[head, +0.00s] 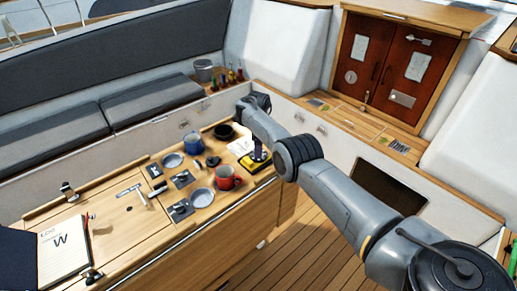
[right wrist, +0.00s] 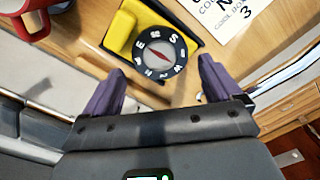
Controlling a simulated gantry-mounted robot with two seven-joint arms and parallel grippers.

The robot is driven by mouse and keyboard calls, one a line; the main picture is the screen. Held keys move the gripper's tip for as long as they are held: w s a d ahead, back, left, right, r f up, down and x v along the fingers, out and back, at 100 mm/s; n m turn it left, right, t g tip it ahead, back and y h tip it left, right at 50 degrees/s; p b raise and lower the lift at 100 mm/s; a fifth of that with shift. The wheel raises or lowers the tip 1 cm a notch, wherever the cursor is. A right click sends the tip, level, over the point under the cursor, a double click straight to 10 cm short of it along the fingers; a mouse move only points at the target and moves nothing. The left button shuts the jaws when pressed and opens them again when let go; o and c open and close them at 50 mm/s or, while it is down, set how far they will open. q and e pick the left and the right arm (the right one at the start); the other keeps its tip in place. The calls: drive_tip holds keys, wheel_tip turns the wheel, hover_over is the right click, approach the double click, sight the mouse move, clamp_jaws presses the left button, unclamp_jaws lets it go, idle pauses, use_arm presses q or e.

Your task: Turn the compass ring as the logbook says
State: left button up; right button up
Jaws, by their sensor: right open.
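The compass has a yellow body (right wrist: 121,30) and a black ring (right wrist: 160,53) with white letters. In the right wrist view, E is at the ring's left, S at its upper right and W at its lower right; a red needle shows inside. The yellow compass (head: 256,162) also shows in the head view at the table's right end. My right gripper (right wrist: 160,84) is open, its purple fingers apart on either side of the ring's lower edge; contact cannot be told. My left gripper is not in view.
A red mug (head: 228,178) stands close left of the compass. A white printed card (right wrist: 232,14) lies just beyond it. A blue mug (head: 193,143), plates and small items crowd the table (head: 125,230) further left. The wooden floor is at the right.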

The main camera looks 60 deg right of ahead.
wheel_tip(320, 180, up, 7)
drive_tip(key=p, duration=0.1)
idle(0.7)
